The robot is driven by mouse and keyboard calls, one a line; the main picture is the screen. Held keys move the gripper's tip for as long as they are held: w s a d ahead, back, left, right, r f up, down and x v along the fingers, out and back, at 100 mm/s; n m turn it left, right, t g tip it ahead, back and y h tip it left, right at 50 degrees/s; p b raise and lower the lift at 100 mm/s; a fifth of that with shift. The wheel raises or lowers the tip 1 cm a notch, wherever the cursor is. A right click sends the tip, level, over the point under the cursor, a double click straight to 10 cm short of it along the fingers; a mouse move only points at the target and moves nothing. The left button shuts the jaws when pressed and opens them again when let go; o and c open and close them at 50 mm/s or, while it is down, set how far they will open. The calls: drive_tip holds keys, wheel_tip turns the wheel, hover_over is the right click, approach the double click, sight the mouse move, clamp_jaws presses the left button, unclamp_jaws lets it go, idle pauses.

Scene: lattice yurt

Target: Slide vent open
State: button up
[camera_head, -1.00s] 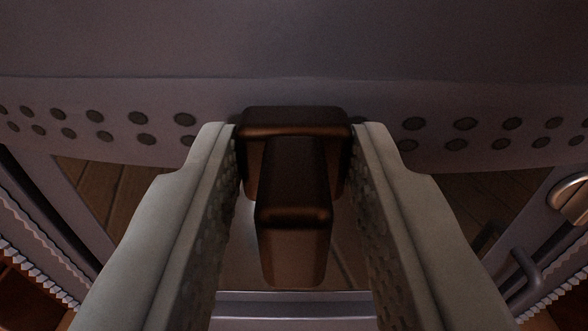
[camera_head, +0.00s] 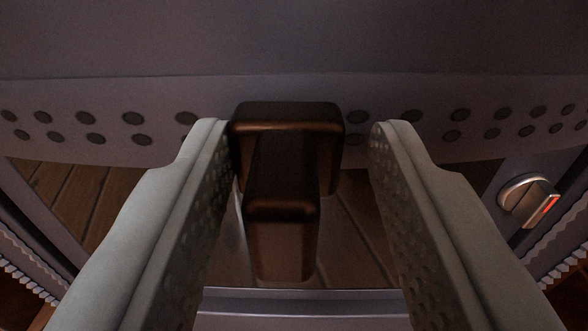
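The vent is a grey panel (camera_head: 300,45) across the top of the view, with rows of dark round holes (camera_head: 133,118) along its lower part. A dark brown, bronze-looking knob (camera_head: 281,205) stands out from its middle. My gripper (camera_head: 300,130) is around the knob, one finger on each side. The left finger is against or very close to the knob's left side. A clear gap shows between the knob and the right finger. The fingers are apart and not clamped on the knob.
A metal latch or handle with a red-orange mark (camera_head: 528,200) is on the frame at the right. Wooden planks (camera_head: 85,200) show below the panel. A pale ledge (camera_head: 300,302) runs along the bottom. Ribbed strips (camera_head: 30,280) lie at the lower corners.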

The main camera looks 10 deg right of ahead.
drive_tip(key=s+a, duration=0.3)
drive_tip(key=s, duration=1.4)
drive_tip(key=shift+a, duration=0.15)
drive_tip(key=d+r+y, duration=0.1)
drive_tip(key=d+r, duration=0.2)
drive_tip(key=r, duration=1)
drive_tip(key=d+r+y, duration=0.2)
drive_tip(key=d+r, duration=0.1)
drive_tip(key=r, duration=1.1)
drive_tip(key=d+r+y, duration=0.1)
drive_tip(key=d+r, duration=0.3)
drive_tip(key=r, duration=0.9)
drive_tip(key=s+d+r, duration=0.3)
drive_tip(key=s+r, duration=0.4)
drive_tip(key=s, duration=0.3)
drive_tip(key=s+d+r+n, duration=0.1)
drive_tip(key=s+d+r, duration=0.3)
drive_tip(key=s+r, duration=0.4)
drive_tip(key=s+d+r+n, duration=0.1)
drive_tip(key=s+d+r, duration=0.3)
drive_tip(key=s+r, duration=0.3)
drive_tip(key=s, duration=0.5)
drive_tip(key=shift+s+d+r+h, duration=0.25)
drive_tip(key=shift+s+r+h, duration=0.05)
drive_tip(key=shift+s, duration=0.1)
